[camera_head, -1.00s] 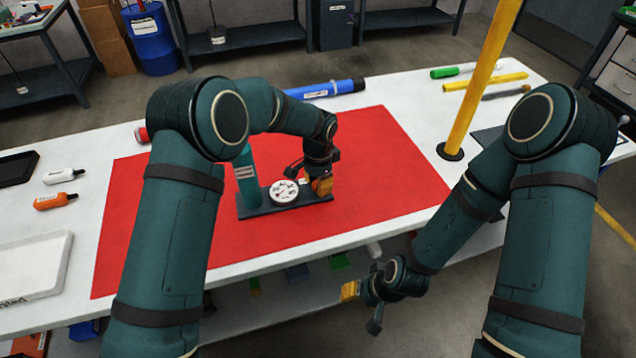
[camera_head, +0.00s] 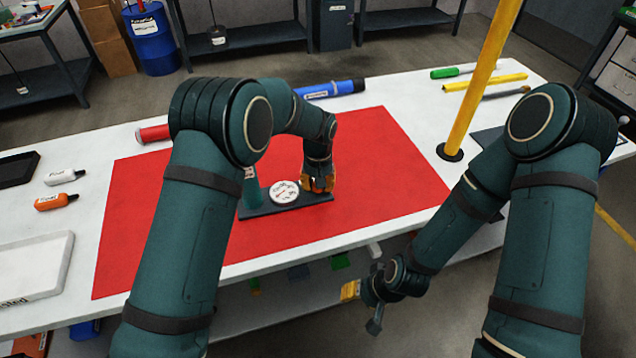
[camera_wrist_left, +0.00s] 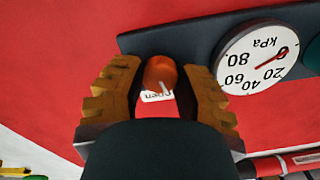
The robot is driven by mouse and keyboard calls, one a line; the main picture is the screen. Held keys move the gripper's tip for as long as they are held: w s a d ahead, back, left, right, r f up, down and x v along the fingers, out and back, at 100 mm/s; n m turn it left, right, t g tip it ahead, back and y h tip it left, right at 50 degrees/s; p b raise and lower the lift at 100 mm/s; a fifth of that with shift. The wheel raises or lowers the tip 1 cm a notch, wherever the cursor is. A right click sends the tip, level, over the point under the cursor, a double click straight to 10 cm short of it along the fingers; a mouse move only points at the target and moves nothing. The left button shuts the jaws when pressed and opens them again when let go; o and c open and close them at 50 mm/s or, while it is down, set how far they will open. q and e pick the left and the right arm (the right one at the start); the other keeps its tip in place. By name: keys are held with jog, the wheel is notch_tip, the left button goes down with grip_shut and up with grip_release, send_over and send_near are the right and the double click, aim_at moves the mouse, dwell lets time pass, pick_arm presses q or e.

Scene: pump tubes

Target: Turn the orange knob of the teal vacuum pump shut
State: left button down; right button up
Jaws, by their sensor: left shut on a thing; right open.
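The teal vacuum pump (camera_head: 250,192) stands on a dark base plate on the red mat, partly hidden behind my left arm. A round white gauge (camera_head: 285,191) sits on the plate; it also shows in the left wrist view (camera_wrist_left: 250,62), marked kPa with a red needle. My left gripper (camera_head: 318,184) is at the plate's right end, pointing down. In the left wrist view its fingers stand on either side of the orange knob (camera_wrist_left: 160,70) and are shut on it. A white mark on the knob is near a label reading "Open" (camera_wrist_left: 156,97). My right gripper (camera_head: 362,305) is open and empty, in front of the table edge.
The red mat (camera_head: 390,165) is clear right of the pump. A yellow post (camera_head: 480,85) stands at the right. A blue tube (camera_head: 330,89) lies behind, small bottles (camera_head: 57,200) and a white tray (camera_head: 35,265) lie at the left.

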pick_arm(q)
jog(key=n, duration=0.6)
jog(key=shift+p, duration=0.4)
jog(key=shift+n, duration=0.3)
jog(key=c, duration=0.6)
grip_release()
jog(key=shift+r, duration=0.1)
notch_tip(320, 180, up, 12)
dwell(0.3)
